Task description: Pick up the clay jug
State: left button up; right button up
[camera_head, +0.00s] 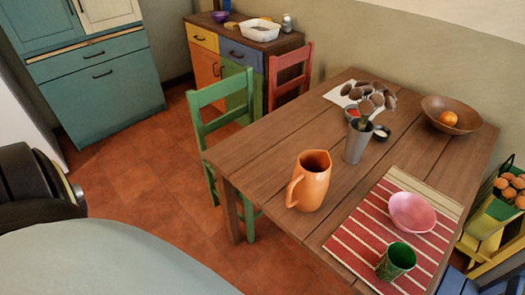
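The orange clay jug (311,182) stands upright on the wooden table (270,157), near its left front part. Its handle points to the left and its open mouth faces up. Nothing touches the jug. Neither of my grippers shows in the head view. A dark part at the left edge looks like part of my own arm, without fingers in sight.
Behind the jug stands a metal vase (356,143) with dried seed heads. To the right a striped placemat (372,238) bears a pink bowl (412,212) and a green cup (396,261). A green chair (211,125) stands at the table's left side. A wooden bowl (468,119) holds an orange.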

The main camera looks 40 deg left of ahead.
aim_at(307, 188)
jog(key=u, duration=1.15)
jog(key=i, duration=0.25)
jog(key=z, duration=0.3)
